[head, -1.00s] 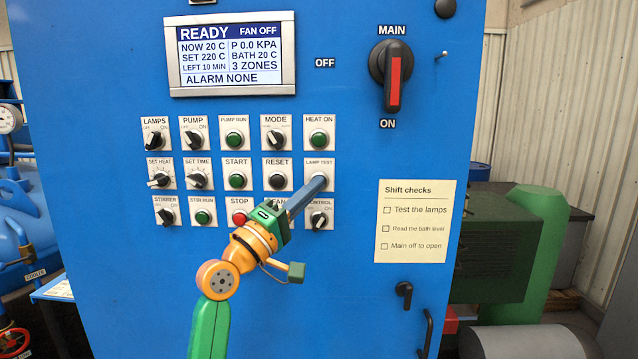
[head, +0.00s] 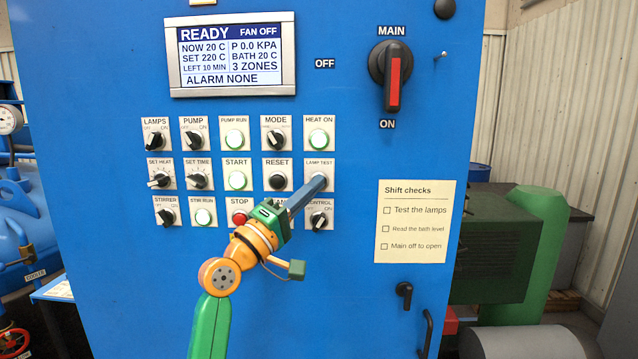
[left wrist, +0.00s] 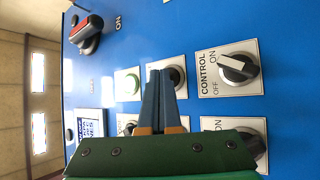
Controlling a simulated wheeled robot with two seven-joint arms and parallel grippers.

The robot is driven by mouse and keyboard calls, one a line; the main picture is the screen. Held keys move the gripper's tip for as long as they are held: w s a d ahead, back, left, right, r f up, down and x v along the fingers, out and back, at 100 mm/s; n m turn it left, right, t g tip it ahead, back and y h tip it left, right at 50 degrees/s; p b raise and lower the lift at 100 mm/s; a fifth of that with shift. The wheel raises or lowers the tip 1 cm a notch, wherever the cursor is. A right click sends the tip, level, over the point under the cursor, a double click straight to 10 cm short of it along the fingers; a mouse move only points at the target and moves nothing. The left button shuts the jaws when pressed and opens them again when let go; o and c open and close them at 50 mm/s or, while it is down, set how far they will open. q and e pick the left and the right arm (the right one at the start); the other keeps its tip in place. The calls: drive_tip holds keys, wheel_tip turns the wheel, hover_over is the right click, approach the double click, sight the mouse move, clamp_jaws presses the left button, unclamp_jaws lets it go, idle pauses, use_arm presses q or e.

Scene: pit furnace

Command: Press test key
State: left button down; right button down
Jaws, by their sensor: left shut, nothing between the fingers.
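The lamp test plate (head: 319,164) is at the right end of the middle row on the blue panel. My left gripper (head: 318,182) is shut and empty. Its fingertips are at the key below that label and hide it in the head view. In the left wrist view a dark round key (left wrist: 178,78) shows beside and behind the shut fingers (left wrist: 164,75). My right gripper is out of view.
The reset button (head: 277,180) is left of my fingers. The control knob (head: 318,219) is just below them. The red main switch (head: 394,82) points to ON. The display (head: 231,57) reads READY and ALARM NONE. A shift checks sheet (head: 415,222) is at the right.

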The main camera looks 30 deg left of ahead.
use_arm(q)
drive_tip(key=shift+s+d+f, duration=0.1)
drive_tip(key=shift+s+d, duration=0.2)
drive_tip(key=shift+s, duration=0.3)
drive_tip(key=shift+s+d+p, duration=0.25)
drive_tip(key=shift+s+d, duration=0.2)
drive_tip(key=shift+s, duration=0.25)
drive_tip(key=shift+s+d+p, duration=0.25)
drive_tip(key=shift+s+d, duration=0.2)
drive_tip(key=shift+s, duration=0.25)
drive_tip(key=shift+s+d+p, duration=0.25)
drive_tip(key=shift+s+d, duration=0.2)
drive_tip(key=shift+s, duration=0.25)
